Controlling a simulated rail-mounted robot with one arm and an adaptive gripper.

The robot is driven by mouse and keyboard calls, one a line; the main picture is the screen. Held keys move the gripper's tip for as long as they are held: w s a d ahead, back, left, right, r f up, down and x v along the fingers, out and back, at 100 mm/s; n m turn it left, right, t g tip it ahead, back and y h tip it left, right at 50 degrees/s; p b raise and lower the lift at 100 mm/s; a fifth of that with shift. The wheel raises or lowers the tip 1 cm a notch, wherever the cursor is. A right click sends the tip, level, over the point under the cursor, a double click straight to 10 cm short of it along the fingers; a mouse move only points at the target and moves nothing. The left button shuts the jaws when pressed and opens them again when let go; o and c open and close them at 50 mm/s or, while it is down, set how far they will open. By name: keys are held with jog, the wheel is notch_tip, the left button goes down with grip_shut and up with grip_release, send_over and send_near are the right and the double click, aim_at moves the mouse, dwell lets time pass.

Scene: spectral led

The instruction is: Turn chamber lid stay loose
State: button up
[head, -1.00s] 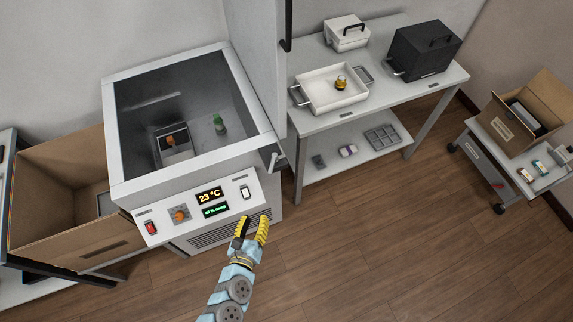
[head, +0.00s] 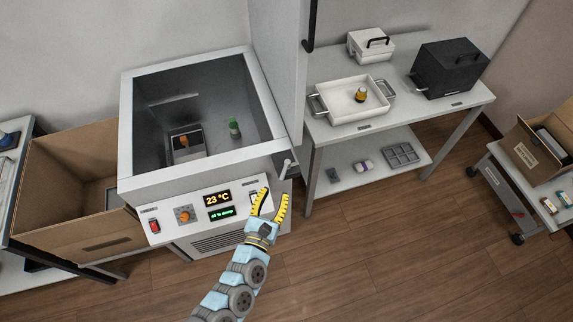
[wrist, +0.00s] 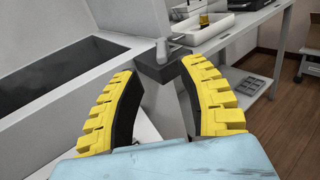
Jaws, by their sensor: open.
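The grey chamber (head: 140,172) stands at left centre in the head view, its lid (head: 277,70) swung up on the right side. The lid stay (head: 286,169), a short pale lever, sticks out at the chamber's right front corner. In the wrist view the lever (wrist: 163,49) shows beyond the fingertips, above a dark grey block (wrist: 158,73). My gripper (head: 276,194) is open and empty, just below and in front of the stay. The wrist view shows its yellow fingers (wrist: 158,75) spread apart, with a gap between them and the lever.
A control panel (head: 160,209) with switches and displays is on the chamber front, close left of my gripper. A bench (head: 437,118) with a white tray (head: 333,116) and a black box (head: 440,78) stands right. Floor (head: 400,240) is clear in front.

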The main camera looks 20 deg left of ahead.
aim_at(286, 165)
jog(key=shift+w+a+b, duration=0.2)
jog(key=shift+w+b, duration=0.05)
jog(key=shift+w, duration=2.45)
jog(key=shift+w+a+b, duration=0.15)
jog(key=shift+w+b, duration=0.1)
jog(key=shift+w, duration=2.45)
jog(key=shift+s, duration=0.1)
grip_shut()
